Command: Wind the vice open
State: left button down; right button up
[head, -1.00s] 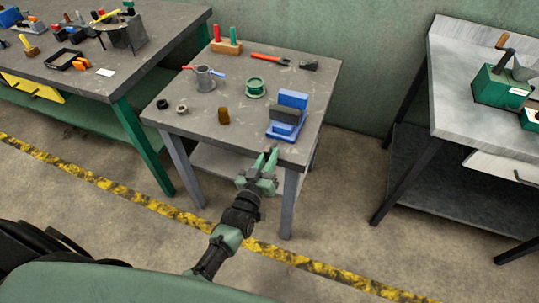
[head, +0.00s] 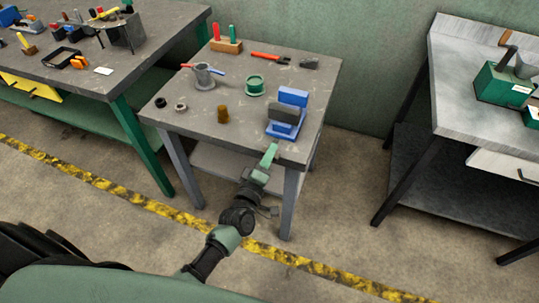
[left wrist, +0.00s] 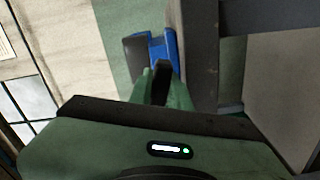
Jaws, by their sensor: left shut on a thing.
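The blue vice (head: 293,96) with a dark grey block (head: 285,114) at its jaws stands at the front right corner of the small grey table. It also shows in the left wrist view (left wrist: 157,50). My left gripper (head: 271,153) is just in front of the vice at the table's front edge. In the left wrist view, its green fingers (left wrist: 164,88) are shut on a dark vice handle (left wrist: 163,70) between them. The handle is hidden in the head view. My right gripper is not in view.
The small table (head: 200,122) also bears a grey mug (head: 204,78), a green ring (head: 254,86), a brown cylinder (head: 222,114) and a red-handled tool (head: 268,58). Workbenches stand at the left (head: 160,40) and the right (head: 455,80). The floor between is clear.

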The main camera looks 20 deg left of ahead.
pick_arm(q)
jog(key=shift+f+n+b, duration=0.1)
jog(key=shift+n+b, duration=0.4)
jog(key=shift+n, duration=1.2)
jog(key=c, duration=1.6)
grip_release()
jog(key=shift+s, duration=0.1)
jog(key=s+b, duration=0.1)
jog(key=s, duration=0.6)
jog(key=shift+s+a, duration=0.15)
jog(key=shift+s, duration=0.2)
